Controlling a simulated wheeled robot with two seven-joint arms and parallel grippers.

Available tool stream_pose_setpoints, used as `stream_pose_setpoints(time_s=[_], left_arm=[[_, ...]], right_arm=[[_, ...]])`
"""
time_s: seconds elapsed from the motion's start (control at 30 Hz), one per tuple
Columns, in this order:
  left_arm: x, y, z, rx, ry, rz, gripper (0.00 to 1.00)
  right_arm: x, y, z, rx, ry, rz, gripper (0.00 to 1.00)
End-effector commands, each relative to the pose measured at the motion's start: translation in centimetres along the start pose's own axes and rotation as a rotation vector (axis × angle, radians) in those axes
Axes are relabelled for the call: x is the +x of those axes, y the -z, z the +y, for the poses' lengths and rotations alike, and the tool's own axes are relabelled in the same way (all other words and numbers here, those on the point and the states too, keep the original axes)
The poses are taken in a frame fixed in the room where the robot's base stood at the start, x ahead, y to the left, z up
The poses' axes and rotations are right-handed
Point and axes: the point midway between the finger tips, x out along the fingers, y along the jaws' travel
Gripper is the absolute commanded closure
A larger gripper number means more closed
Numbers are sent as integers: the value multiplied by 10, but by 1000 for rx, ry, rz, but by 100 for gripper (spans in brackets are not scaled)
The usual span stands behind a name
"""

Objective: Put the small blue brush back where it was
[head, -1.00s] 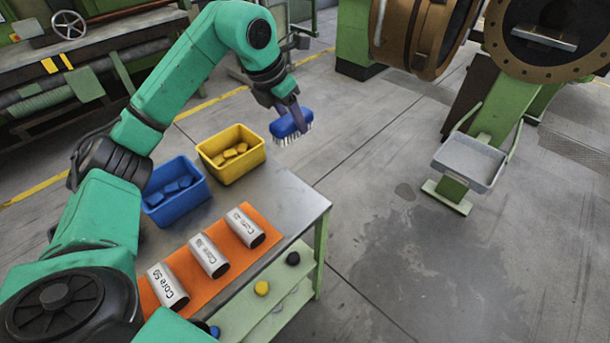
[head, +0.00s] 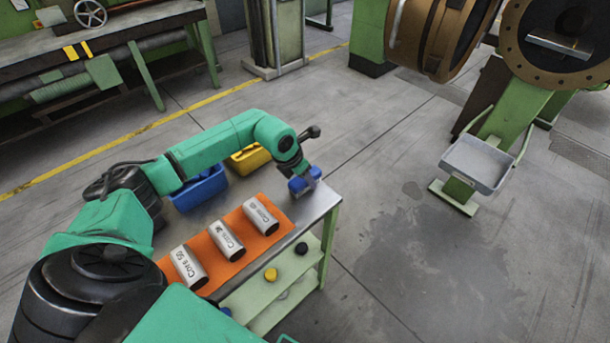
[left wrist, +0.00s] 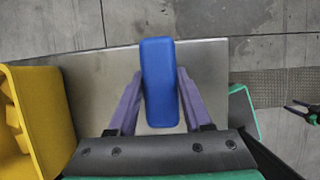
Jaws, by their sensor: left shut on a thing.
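The small blue brush (head: 304,180) is at the far right corner of the metal table (head: 319,203). My left gripper (head: 307,174) is shut on it, coming from above. In the left wrist view the brush (left wrist: 160,82) shows its blue back between the two purple fingers (left wrist: 158,100), over bare grey metal near the table's edge. Its bristles are hidden, so I cannot tell whether it touches the tabletop.
A yellow bin (head: 249,158) and a blue bin (head: 200,190) stand behind my left arm. Three grey cores lie on an orange mat (head: 205,249). A lower shelf (head: 245,300) holds yellow, black and blue caps. A grey tray (head: 478,164) stands apart at the right.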

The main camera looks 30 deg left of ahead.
Motion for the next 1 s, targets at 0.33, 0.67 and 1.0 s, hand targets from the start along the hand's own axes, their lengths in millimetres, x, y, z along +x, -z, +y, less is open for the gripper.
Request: stream_pose_setpoints(time_s=[0.33, 0.67, 1.0], left_arm=[[1, 0, 0, 0, 0, 0, 20], [-20, 0, 2, 0, -3, -2, 20], [-106, 0, 1, 0, -2, -2, 20]], right_arm=[[1, -3, -1, 0, 1, -5, 50], [6, -3, -2, 0, 3, -5, 50], [24, -4, -3, -1, 3, -3, 50]])
